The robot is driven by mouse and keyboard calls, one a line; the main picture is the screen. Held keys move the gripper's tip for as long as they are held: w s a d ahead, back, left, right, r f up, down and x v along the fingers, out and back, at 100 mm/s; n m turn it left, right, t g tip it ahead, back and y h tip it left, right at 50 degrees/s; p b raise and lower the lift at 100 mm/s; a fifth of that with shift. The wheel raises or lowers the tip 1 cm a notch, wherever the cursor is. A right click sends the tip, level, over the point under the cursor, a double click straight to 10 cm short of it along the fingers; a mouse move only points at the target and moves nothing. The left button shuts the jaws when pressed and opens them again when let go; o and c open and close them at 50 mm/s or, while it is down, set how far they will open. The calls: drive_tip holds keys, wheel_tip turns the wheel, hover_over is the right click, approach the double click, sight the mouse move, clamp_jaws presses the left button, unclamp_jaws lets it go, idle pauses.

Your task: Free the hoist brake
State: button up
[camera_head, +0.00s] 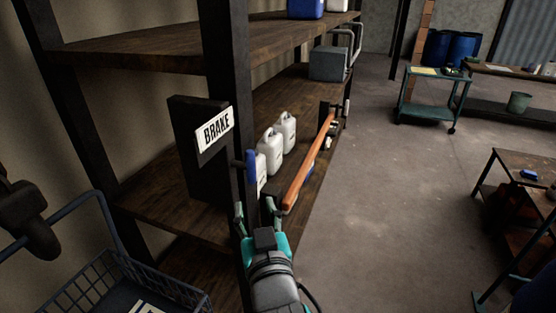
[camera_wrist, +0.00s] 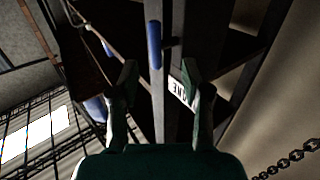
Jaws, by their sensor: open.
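A white sign reading BRAKE (camera_head: 214,129) is fixed to a dark upright panel (camera_head: 185,150) at the shelf's near end. Beside it stands an upright lever with a blue grip (camera_head: 252,164). My gripper (camera_head: 254,208) is open, just below the blue grip, with a finger to either side of the lever in the picture. In the wrist view the lever's pale bar (camera_wrist: 157,95) runs between the open fingers of the gripper (camera_wrist: 159,76). Its blue grip (camera_wrist: 153,45) shows above them. I cannot tell whether a finger touches the bar. Part of the sign (camera_wrist: 180,91) shows behind the right finger.
White jugs (camera_head: 270,148) and a long orange-brown bar (camera_head: 308,165) are at the shelf, close right of the lever. A blue wire basket (camera_head: 95,280) is at lower left. A green cart (camera_head: 432,98) and a table (camera_head: 525,165) stand right. The floor between is clear.

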sight(251, 169)
drive_tip(key=x, duration=0.4)
drive_tip(key=r+x, duration=0.1)
drive_tip(key=x, duration=0.3)
drive_tip(key=d+r+x, duration=0.1)
drive_tip(key=x, duration=0.2)
drive_tip(key=shift+w+a+r, duration=0.1)
drive_tip(key=shift+w+a, duration=0.05)
drive_tip(key=shift+w, duration=0.35)
clamp_jaws()
